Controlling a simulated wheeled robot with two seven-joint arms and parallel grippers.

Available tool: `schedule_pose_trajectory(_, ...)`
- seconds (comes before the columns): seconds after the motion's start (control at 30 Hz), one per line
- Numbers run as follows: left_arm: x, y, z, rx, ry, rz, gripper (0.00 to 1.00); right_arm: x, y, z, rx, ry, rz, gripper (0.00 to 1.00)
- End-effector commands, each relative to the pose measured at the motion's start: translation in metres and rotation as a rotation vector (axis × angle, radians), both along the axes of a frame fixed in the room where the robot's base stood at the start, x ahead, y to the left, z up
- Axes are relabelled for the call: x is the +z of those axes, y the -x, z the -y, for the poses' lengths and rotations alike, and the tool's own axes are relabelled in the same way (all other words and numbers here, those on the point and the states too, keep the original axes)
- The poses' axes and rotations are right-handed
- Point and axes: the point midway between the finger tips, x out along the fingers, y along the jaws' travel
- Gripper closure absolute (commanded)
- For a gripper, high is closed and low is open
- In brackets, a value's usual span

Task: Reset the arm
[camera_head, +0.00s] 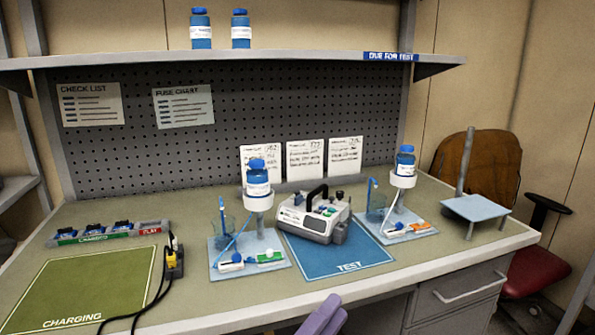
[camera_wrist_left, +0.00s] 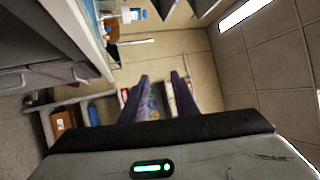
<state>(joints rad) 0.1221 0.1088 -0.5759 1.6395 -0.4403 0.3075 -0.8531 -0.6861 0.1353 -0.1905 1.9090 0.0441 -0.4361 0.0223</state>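My left gripper (camera_head: 322,316) shows at the bottom edge of the head view as purple fingers, in front of the bench's front edge. In the left wrist view its two purple fingers (camera_wrist_left: 161,82) stand apart with nothing held between them. My right gripper is in neither view. An infusion pump (camera_head: 316,214), grey with a black handle, stands at the back of the blue TEST mat (camera_head: 345,262). Two stands with blue-capped bottles flank it, the left bottle (camera_head: 257,176) and the right bottle (camera_head: 404,162).
The green CHARGING mat (camera_head: 85,285) is empty, with a yellow plug (camera_head: 174,262) and black cable beside it. A fuse tray (camera_head: 108,231) lies behind. Two bottles stand on the shelf (camera_head: 285,58). A red-seated chair (camera_head: 540,270) is at the right.

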Motion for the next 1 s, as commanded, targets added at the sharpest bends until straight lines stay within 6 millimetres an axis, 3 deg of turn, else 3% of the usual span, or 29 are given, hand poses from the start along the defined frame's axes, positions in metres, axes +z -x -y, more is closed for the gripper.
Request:
schedule_pose_trajectory(0.03,-0.034,0.001,-0.022,0.039,0.077,-0.176,0.73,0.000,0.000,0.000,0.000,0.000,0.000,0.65)
schedule_pose_trajectory(0.17,-0.117,0.016,-0.077,0.151,0.284,-0.584,0.73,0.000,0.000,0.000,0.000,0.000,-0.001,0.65)
schedule_pose_trajectory(0.27,-0.177,0.044,-0.115,0.247,0.442,-0.861,0.73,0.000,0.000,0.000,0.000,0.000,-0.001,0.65)
schedule_pose_trajectory(0.4,-0.252,0.102,-0.163,0.402,0.659,-1.197,0.73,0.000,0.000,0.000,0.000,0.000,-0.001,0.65)
schedule_pose_trajectory(0.5,-0.291,0.147,-0.188,0.513,0.795,-1.383,0.73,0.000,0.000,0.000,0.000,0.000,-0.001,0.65)
schedule_pose_trajectory(0.6,-0.315,0.184,-0.206,0.603,0.900,-1.512,0.73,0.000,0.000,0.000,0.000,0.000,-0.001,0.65)
schedule_pose_trajectory(0.7,-0.329,0.209,-0.216,0.664,0.966,-1.589,0.73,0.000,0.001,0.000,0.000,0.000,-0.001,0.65)
schedule_pose_trajectory(0.8,-0.334,0.219,-0.221,0.692,0.998,-1.620,0.73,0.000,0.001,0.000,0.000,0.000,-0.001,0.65)
schedule_pose_trajectory(1.0,-0.335,0.221,-0.221,0.696,1.002,-1.626,0.73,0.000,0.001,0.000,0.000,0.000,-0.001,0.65)
